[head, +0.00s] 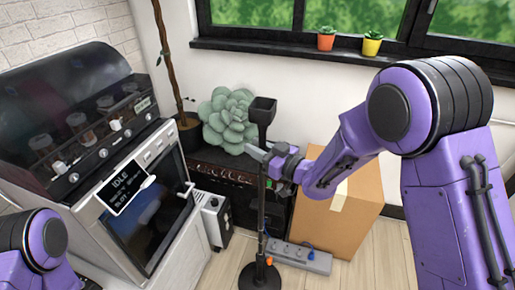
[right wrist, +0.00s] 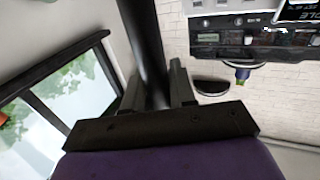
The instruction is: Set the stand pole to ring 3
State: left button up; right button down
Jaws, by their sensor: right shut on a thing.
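The stand (head: 261,215) is a thin black upright pole on a round black base (head: 259,276), with a dark block-like head (head: 262,108) on top. A small orange spot (head: 269,261) shows low on it, just above the base. My right gripper (head: 265,157) is shut on the pole below its head. In the right wrist view the black pole (right wrist: 147,45) passes between the two fingers of the gripper (right wrist: 155,88). Ring marks on the pole cannot be made out. My left arm shows only at the lower left, its gripper out of view.
A grey oven-like machine (head: 150,200) with a tilted "IDLE" display (head: 126,187) stands at left. A cardboard box (head: 345,215) and a grey power strip (head: 298,257) are right of the stand. A succulent (head: 229,120) sits on a black cabinet (head: 200,156) behind. Wooden floor (head: 385,262) is free at right.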

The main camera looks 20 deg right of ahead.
jog(key=shift+r, duration=0.15)
jog(key=c, duration=1)
grip_release()
jog(key=shift+s+d, duration=0.1)
jog(key=b+v, duration=0.2)
jog(key=v, duration=0.8)
jog(key=shift+s+d, duration=0.1)
jog(key=shift+s, duration=0.1)
